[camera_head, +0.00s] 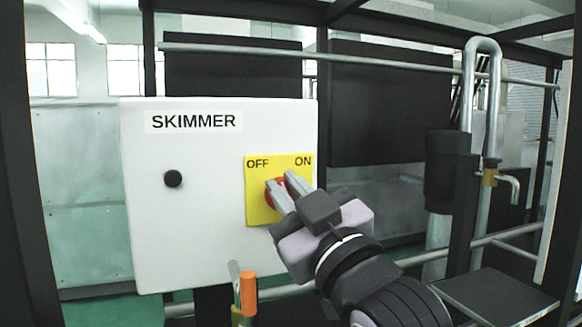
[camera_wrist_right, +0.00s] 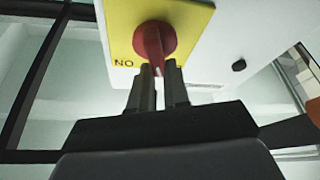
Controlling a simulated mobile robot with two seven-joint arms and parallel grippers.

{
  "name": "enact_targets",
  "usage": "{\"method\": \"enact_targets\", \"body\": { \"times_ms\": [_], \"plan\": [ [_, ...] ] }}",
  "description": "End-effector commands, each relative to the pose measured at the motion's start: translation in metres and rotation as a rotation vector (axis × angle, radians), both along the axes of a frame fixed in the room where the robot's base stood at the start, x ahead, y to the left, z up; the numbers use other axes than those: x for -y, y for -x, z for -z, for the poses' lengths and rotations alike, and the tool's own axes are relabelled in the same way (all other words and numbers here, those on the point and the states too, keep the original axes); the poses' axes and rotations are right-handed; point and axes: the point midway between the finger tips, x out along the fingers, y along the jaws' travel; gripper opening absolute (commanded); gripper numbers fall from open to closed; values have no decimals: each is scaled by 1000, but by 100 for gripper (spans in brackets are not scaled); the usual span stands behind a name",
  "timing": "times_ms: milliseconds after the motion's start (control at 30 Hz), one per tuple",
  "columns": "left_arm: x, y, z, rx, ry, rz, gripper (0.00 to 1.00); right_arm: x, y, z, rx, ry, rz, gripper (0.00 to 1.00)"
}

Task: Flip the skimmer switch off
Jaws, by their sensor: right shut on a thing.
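The skimmer switch is a red rotary knob (camera_head: 270,193) on a yellow plate (camera_head: 258,212) marked OFF at left and ON at right. The plate is on the front of a white box labelled SKIMMER (camera_head: 215,260). My right gripper (camera_head: 282,181) is shut on the knob's handle, and its fingers partly cover it. In the right wrist view, upside down, the red knob (camera_wrist_right: 154,38) shows its handle between my two fingers (camera_wrist_right: 160,72). The handle's exact angle is hard to tell; the ON mark is to its left there. My left gripper is not in view.
A small black round button (camera_head: 173,179) is on the box, left of the plate. An orange-topped handle (camera_head: 248,293) stands below the box. Pipes (camera_head: 467,110) and a dark frame (camera_head: 323,70) are behind and to the right.

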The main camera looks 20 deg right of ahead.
Motion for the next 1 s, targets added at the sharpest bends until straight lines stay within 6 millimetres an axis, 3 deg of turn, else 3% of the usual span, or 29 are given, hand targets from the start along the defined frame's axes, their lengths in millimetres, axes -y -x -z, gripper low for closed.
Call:
{"method": "enact_targets", "body": {
  "times_ms": [33,100,633,667,700,1000],
  "plan": [
    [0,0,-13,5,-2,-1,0,1,-1,-5,-3,40,5,0],
    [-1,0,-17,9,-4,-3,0,0,-1,-4,-1,83,5,0],
    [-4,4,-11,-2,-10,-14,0,-1,-1,1,4,155,3,0],
    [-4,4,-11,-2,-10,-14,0,-1,-1,1,4,155,3,26],
    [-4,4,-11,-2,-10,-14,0,-1,-1,1,4,154,3,39],
    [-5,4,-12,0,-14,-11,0,-1,0,1,6,152,1,42]
  ]
}}
